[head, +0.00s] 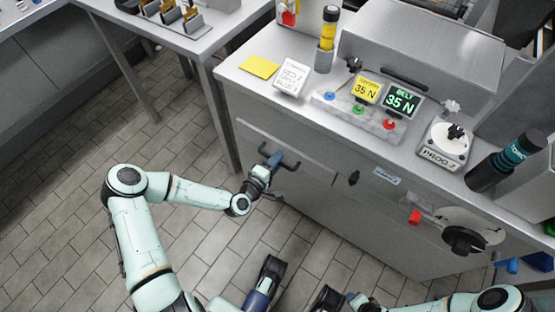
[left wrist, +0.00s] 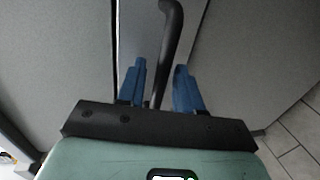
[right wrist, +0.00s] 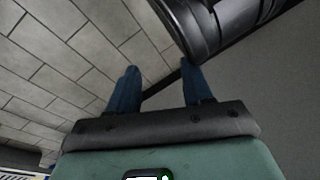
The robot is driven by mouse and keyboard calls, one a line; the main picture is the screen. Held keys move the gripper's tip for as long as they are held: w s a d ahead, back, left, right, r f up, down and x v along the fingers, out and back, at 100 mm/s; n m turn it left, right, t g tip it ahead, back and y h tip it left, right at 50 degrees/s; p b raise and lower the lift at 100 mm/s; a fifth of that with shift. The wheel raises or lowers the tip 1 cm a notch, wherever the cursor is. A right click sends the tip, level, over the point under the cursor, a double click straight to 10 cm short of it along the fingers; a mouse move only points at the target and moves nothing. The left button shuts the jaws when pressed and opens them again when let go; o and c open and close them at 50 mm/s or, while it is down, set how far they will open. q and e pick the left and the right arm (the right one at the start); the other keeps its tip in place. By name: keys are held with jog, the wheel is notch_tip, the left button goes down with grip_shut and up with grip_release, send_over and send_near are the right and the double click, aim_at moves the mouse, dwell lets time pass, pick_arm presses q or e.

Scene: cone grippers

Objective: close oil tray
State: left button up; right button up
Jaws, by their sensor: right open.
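The oil tray appears to be the grey flat-fronted drawer (head: 250,138) in the side of the metal machine, with a dark curved handle (head: 290,165). How far it stands out is hard to tell. My left gripper (head: 265,167) is at this handle. In the left wrist view, the handle (left wrist: 172,30) runs down between the two blue fingers of the left gripper (left wrist: 160,80). Whether both fingers press on it is unclear. My right gripper (right wrist: 158,85) is open and empty, low over the floor, with a black rounded part close beyond its fingers.
The machine top carries a yellow pad (head: 259,67), a white card (head: 293,78), two force displays (head: 402,100) and a white dial unit (head: 445,145). A red tab (head: 415,217) and dark knob (head: 465,240) are on its side. Tiled floor (head: 60,220) is clear at left.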

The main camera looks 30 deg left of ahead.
pick_arm(q)
jog(key=p+v, duration=0.3)
jog(key=v, duration=0.9)
jog(key=shift+s, duration=0.2)
pick_arm(e)
jog(key=r, duration=0.1)
jog(key=a+r, duration=0.1)
jog(key=r, duration=0.1)
jog(key=a+r, duration=0.1)
jog(key=shift+w+r, duration=0.25)
jog(key=shift+r, duration=0.1)
